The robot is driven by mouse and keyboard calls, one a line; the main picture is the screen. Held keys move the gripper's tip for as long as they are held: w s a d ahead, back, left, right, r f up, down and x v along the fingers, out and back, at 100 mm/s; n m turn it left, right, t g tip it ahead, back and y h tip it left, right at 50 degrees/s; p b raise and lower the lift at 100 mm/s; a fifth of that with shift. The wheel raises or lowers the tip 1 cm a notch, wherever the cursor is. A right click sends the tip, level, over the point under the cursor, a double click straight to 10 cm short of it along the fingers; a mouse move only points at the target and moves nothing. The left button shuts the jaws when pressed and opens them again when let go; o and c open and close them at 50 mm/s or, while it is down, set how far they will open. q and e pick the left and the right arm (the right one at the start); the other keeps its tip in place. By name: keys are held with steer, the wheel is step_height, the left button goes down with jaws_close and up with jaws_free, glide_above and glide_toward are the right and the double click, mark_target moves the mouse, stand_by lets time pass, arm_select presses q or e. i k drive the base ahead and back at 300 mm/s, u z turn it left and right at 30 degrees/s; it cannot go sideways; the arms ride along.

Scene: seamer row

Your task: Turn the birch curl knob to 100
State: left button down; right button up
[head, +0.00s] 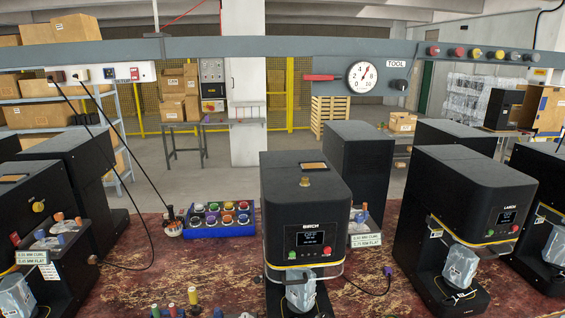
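The black birch machine (305,205) stands in the middle of the worktable, with BIRCH lettered on its front above a small lit screen (314,239). A green button (292,255) and a red button (327,251) sit below the screen. A brass knob (305,182) stands on top of the machine. No knob is legibly marked curl, and no setting can be read at this size. A clear-wrapped can (300,290) is under the machine's head. Neither of my grippers is in view.
The larch machine (465,205) stands at right, another black machine (35,210) at left. A blue tray (219,232) holds several coloured-top pieces. A curl-and-flat sign (366,240) stands right of birch. A cable (365,285) lies beside it. Red worktable (180,270) shows bare patches.

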mark_target(358, 218)
steer(key=u, duration=0.05)
steer(key=k, duration=1.05)
steer(key=z, duration=0.8)
steer(key=i, duration=1.05)
steer(key=u, duration=0.4)
